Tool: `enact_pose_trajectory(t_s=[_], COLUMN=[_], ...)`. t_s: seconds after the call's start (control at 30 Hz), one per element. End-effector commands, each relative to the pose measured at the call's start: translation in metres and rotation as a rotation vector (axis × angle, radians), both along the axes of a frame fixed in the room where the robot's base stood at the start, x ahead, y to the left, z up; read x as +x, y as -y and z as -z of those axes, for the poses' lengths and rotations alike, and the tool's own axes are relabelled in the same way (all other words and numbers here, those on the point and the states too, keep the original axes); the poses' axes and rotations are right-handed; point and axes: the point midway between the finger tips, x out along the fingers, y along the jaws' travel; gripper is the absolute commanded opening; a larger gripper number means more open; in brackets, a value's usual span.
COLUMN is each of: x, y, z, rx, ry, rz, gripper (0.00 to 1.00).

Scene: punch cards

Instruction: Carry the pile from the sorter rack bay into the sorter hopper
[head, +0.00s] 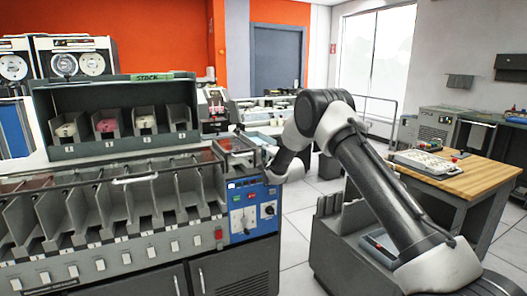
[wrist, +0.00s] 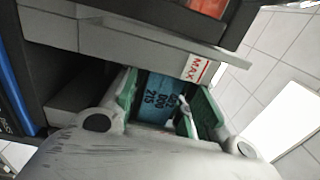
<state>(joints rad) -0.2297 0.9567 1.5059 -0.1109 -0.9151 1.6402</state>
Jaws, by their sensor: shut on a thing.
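My gripper (wrist: 168,100) has green-lined fingers and is shut on a blue pile of cards (wrist: 152,97) with dark printed figures, in the wrist view. The pile sits against a grey part with a red-and-white MAX label (wrist: 195,68); I cannot tell whether it is inside or only beside it. In the head view the sorter (head: 120,210) stands at left with a row of grey bays. The sorter hopper (head: 236,146) is at its right end, above a blue control panel (head: 252,210). My arm reaches to this end; the fingers and pile are hidden there.
A stock rack (head: 112,78) with several numbered bins stands on the sorter; some bins hold cards. A wooden-topped desk (head: 455,172) with a keyboard-like machine is at right.

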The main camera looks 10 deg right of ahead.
Motion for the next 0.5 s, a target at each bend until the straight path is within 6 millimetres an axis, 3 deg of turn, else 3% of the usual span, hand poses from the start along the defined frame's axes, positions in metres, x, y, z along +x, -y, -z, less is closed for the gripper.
enact_pose_trajectory(t_s=[0.5], x=[0.0002], y=[-0.0001], z=[0.0095], rx=[0.0], ry=[0.001], rz=[0.0], gripper=[0.0])
